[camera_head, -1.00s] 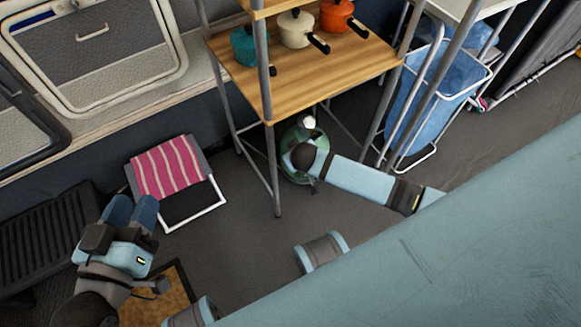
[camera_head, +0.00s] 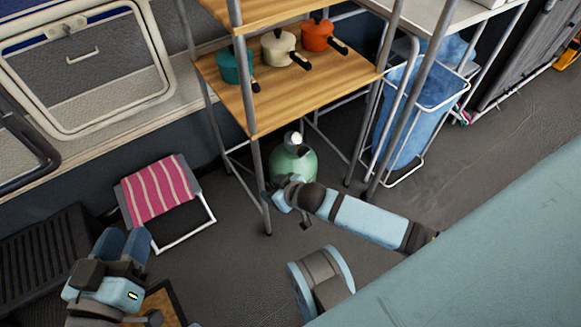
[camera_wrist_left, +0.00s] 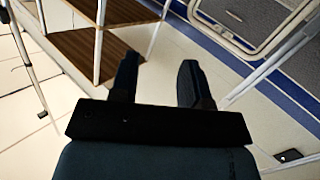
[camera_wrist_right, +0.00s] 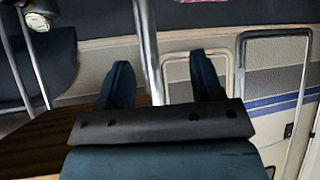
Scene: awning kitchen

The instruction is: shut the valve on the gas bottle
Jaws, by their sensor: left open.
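The green gas bottle (camera_head: 294,163) stands on the floor under the wooden shelf unit, with a pale valve top (camera_head: 293,139) on it. The valve's handle is too small to make out. My right gripper (camera_head: 274,194) is low in front of the bottle, beside the shelf's front post, and hides the bottle's lower part. In the right wrist view its fingers (camera_wrist_right: 163,82) are apart, with a metal post (camera_wrist_right: 148,45) showing between them. My left gripper (camera_head: 125,243) is far left of the bottle. Its fingers (camera_wrist_left: 158,80) are apart and empty in the left wrist view.
The shelf unit (camera_head: 290,97) carries a teal, a cream and an orange pot; its front post (camera_head: 254,165) stands close to my right gripper. A pink striped stool (camera_head: 157,190) is at left. A blue bag in a frame (camera_head: 415,110) stands right of the bottle.

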